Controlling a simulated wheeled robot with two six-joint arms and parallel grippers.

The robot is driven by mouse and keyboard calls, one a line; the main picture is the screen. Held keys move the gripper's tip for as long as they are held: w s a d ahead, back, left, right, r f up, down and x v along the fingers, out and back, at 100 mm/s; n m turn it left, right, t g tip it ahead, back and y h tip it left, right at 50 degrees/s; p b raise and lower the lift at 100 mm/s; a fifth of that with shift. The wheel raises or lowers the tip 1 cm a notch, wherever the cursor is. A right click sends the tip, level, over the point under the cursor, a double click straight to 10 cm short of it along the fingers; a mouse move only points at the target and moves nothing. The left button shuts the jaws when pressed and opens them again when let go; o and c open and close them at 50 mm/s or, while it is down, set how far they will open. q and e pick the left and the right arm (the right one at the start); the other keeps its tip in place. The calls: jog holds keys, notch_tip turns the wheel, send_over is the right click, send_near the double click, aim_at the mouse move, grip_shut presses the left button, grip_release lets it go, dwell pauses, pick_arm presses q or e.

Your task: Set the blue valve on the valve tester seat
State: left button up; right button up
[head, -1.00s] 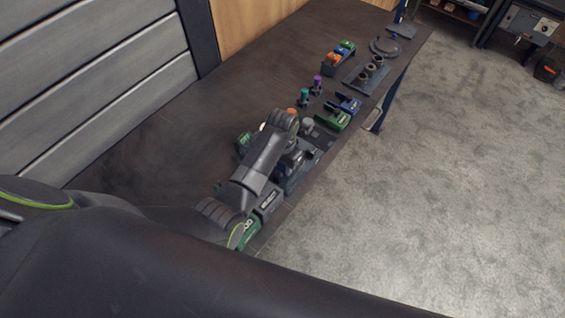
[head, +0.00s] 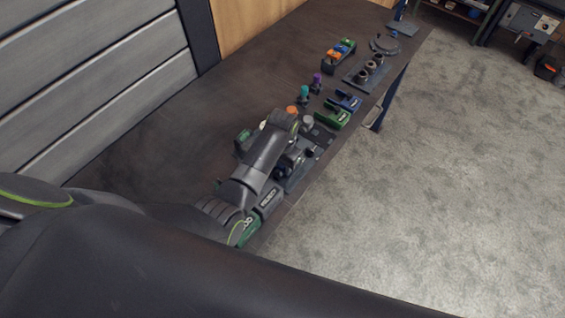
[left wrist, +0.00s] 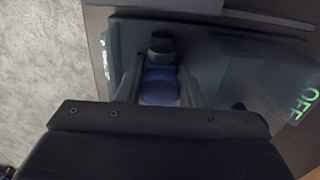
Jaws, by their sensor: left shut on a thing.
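My left gripper (left wrist: 158,88) is shut on the blue valve (left wrist: 160,88), whose rounded blue face shows between the two fingers in the left wrist view. A dark cylinder (left wrist: 160,46) stands just beyond the valve; I cannot tell whether they touch. In the head view the arm link hides most of the left gripper (head: 293,157), and I do not see the valve there. A dark plate (head: 301,176) with a short black post (head: 311,153), apparently the valve tester, lies beside that gripper near the bench's front edge. My right gripper is not in view.
Green (head: 333,118) and blue (head: 348,101) fixtures, teal (head: 304,93) and purple (head: 317,82) upright parts, a tray of coloured parts (head: 340,54) and a rack with dark rings (head: 369,72) stand farther along the bench. The bench's back left (head: 170,130) is clear.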

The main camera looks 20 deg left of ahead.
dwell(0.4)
pick_arm(q)
jog(key=o, duration=1.4)
jog(key=shift+f, duration=0.1)
jog(key=shift+w+r+p, duration=0.1)
jog(key=shift+r+p, duration=0.4)
jog(key=shift+r, duration=0.15)
jog(key=shift+o, duration=0.4)
jog(key=shift+r+p, duration=0.35)
jog(key=shift+r, duration=0.4)
jog(key=shift+o, duration=0.3)
jog(key=shift+r, duration=0.25)
jog(key=shift+o, duration=0.3)
jog(key=shift+r, duration=1.9)
